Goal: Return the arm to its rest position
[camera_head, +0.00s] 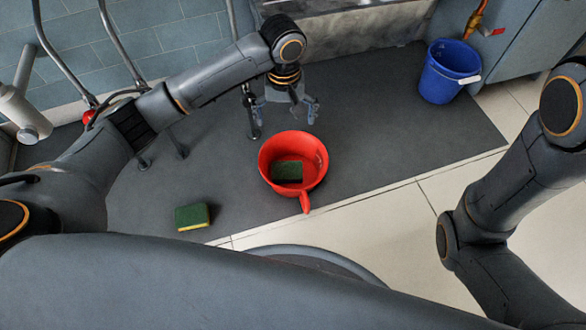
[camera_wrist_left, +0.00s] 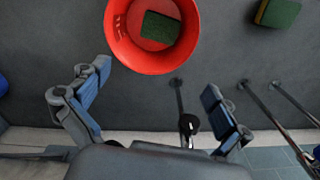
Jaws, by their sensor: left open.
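My left arm (camera_head: 205,82) reaches across the upper part of the head view from the left. My left gripper (camera_head: 288,115) is open and empty, with its fingers spread behind a red pan (camera_head: 266,172). In the left wrist view, the open left gripper (camera_wrist_left: 150,95) has its two fingers apart, with the red pan (camera_wrist_left: 118,35) beyond them. A green and yellow sponge (camera_head: 287,171) lies inside the pan. My right arm (camera_head: 505,195) shows at the right, but its gripper is out of frame.
A second green and yellow sponge (camera_head: 192,216) lies on the dark floor mat (camera_head: 400,140), left of the pan. A blue bucket (camera_head: 443,75) stands at the back right beside a cabinet. Metal pipes (camera_head: 125,45) stand along the tiled wall. Mat between pan and bucket is clear.

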